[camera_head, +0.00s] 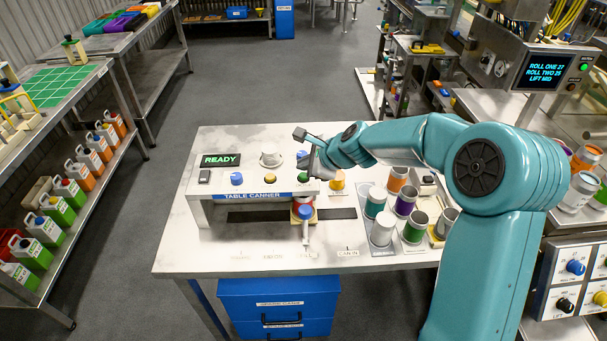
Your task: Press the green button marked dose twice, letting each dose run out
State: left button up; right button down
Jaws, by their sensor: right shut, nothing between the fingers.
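The table canner (250,211) stands on a pale bench with a row of controls on its top. Its display (221,160) reads READY. A green button (302,155) shows on the panel beside my right gripper, partly covered; its marking is too small to read. My right gripper (312,172) is shut and empty, low over the right end of the panel. I cannot tell whether its tips touch a button. My left gripper is not in view.
A blue knob (236,178), a yellow knob (270,178) and an orange-topped item (337,181) are near the gripper. Several coloured cans, including a purple one (405,200), stand to the right. The bench's front left is clear.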

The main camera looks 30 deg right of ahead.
dwell(0.8)
jog(key=shift+f+b, duration=0.35)
jog(key=shift+f, duration=0.05)
jog(key=shift+f+b, duration=0.4)
jog(key=shift+f, duration=0.05)
dwell(0.4)
jog(key=shift+r, duration=0.1)
jog(key=shift+r+p, duration=0.8)
jog(key=shift+p, duration=0.1)
notch_tip(320, 180, up, 5)
jog(key=p, duration=0.5)
